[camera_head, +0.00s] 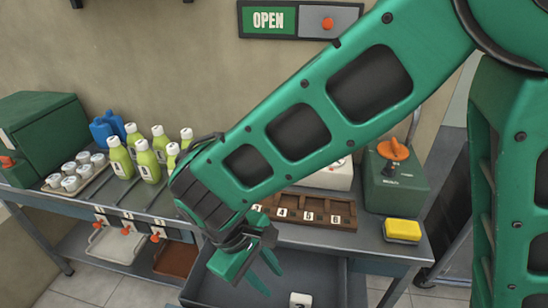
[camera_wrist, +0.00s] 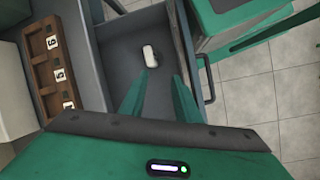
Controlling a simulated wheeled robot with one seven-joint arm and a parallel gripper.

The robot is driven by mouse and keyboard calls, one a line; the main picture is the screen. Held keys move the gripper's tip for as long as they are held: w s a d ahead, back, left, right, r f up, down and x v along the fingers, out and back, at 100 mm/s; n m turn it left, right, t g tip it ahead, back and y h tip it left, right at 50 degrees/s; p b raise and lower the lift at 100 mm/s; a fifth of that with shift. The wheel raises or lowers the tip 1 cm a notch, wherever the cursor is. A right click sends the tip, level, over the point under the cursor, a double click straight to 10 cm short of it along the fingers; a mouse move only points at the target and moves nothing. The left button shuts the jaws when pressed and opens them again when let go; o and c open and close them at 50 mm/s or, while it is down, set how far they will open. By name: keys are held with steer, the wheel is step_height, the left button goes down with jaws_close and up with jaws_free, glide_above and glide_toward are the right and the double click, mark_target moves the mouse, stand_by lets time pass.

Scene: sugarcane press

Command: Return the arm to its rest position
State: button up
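My green arm reaches across the head view from the upper right down to the lower middle. My gripper (camera_head: 258,276) hangs over the open grey drawer (camera_head: 338,282) below the counter. In the wrist view, the two green fingers of my gripper (camera_wrist: 158,98) are apart with nothing held between them. A small white object (camera_head: 300,299) lies on the drawer floor; it also shows in the wrist view (camera_wrist: 150,56), beyond the fingertips. My forearm hides the middle of the counter in the head view.
Green-yellow bottles (camera_head: 147,163), a tray of white-capped jars (camera_head: 78,174) and a dark green box (camera_head: 38,138) stand on the left. A numbered wooden rack (camera_head: 318,225), a yellow sponge (camera_head: 403,230) and a green machine (camera_head: 396,184) sit on the right. An OPEN sign (camera_head: 268,21) hangs behind.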

steer(key=w+d+r+m+y, duration=0.1)
steer(key=w+d+r+m, duration=0.2)
steer(key=d, duration=0.5)
steer(key=w+d+r+m+g, duration=0.1)
steer(key=w+d+r+m, duration=0.1)
steer(key=d, duration=0.5)
steer(key=w+d+r+m+y, duration=0.1)
steer(key=w+d+r+m, duration=0.2)
steer(key=d, duration=0.5)
steer(key=s+d+r+m+y, duration=0.1)
steer(key=s+d+m, duration=0.3)
steer(key=d, duration=0.5)
steer(key=s+d+r+m+t+y, duration=0.1)
steer(key=s+d+r+m, duration=0.1)
steer(key=s+d+m, duration=0.3)
steer(key=s+d, duration=0.3)
steer(key=d, duration=0.2)
steer(key=shift+s+d+m+y, duration=0.15)
steer(key=shift+s+m+y, duration=0.15)
steer(key=shift+s, duration=0.05)
steer(key=shift+r, duration=0.1)
steer(key=shift+w+f, duration=0.25)
steer(key=shift+w, duration=0.35)
